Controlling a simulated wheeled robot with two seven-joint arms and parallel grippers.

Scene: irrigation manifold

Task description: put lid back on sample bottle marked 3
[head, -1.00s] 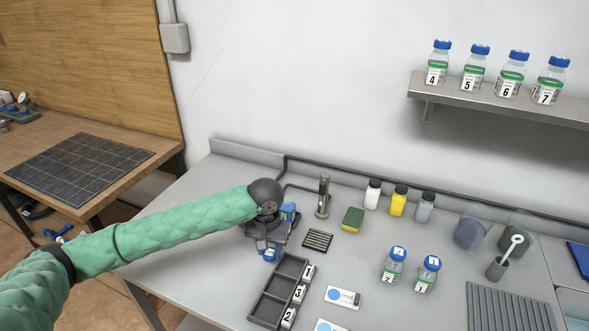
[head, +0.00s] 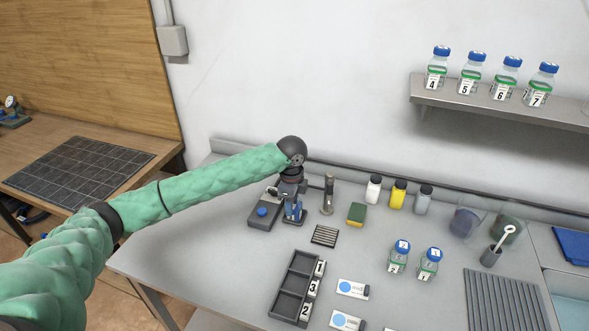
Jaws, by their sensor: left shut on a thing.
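My left gripper (head: 291,203) points down near the back wall and is shut; what it grips is mostly hidden, with blue showing at its jaws, which fits a blue lid. A blue and pale upright thing (head: 295,214) stands right below the gripper; I cannot tell whether it is the bottle marked 3, and no 3 can be read on it. The labelled rack (head: 283,291) has a tag marked 3 (head: 312,287), and its compartments look empty. My right gripper is out of view.
A grey block with a blue round top (head: 262,212) sits left of the gripper, a metal post (head: 328,194) to its right. Bottles marked 2 (head: 398,259) and 1 (head: 429,265) stand capped at right. Several capped bottles stand on the shelf (head: 500,95). The front left tabletop is clear.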

